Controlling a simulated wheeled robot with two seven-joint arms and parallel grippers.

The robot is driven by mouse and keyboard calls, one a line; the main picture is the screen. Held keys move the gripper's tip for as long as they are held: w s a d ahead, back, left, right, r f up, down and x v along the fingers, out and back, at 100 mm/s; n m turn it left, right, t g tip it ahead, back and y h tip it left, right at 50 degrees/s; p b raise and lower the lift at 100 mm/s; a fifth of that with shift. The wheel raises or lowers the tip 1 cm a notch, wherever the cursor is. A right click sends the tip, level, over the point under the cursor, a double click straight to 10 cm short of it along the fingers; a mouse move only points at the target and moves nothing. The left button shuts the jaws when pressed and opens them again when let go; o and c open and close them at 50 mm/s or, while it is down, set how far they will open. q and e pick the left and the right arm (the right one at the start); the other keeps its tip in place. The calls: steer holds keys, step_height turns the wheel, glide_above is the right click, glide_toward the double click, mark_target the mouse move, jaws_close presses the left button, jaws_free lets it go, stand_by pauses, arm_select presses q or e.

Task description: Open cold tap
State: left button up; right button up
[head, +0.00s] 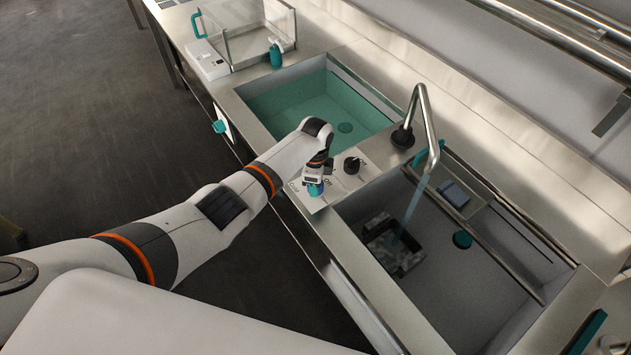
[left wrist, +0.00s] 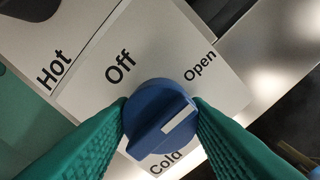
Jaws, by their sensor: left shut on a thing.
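The cold tap is a blue knob (left wrist: 160,120) on a white panel (left wrist: 150,50) marked Off, Open, Hot and Cold. Its white pointer line slants up and right, toward the side of the word Open. The teal fingers of my left gripper (left wrist: 162,128) are shut on the knob, one on each side. In the head view my left gripper (head: 315,182) is over the panel between the two sinks and largely covers the knob. A bluish stream of water (head: 413,200) falls from the curved spout (head: 430,125). My right gripper is not in view.
A black knob (head: 352,165) stands close by on the panel, right of my left gripper. The right sink (head: 470,290) holds a dark tray (head: 385,250) under the spout. The left sink (head: 310,105) holds greenish liquid. A clear-walled box (head: 250,40) stands behind it.

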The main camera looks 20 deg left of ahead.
arm_select(q)
steer(key=o, duration=1)
steer(key=shift+r, duration=0.55)
step_height(320, 180, up, 11)
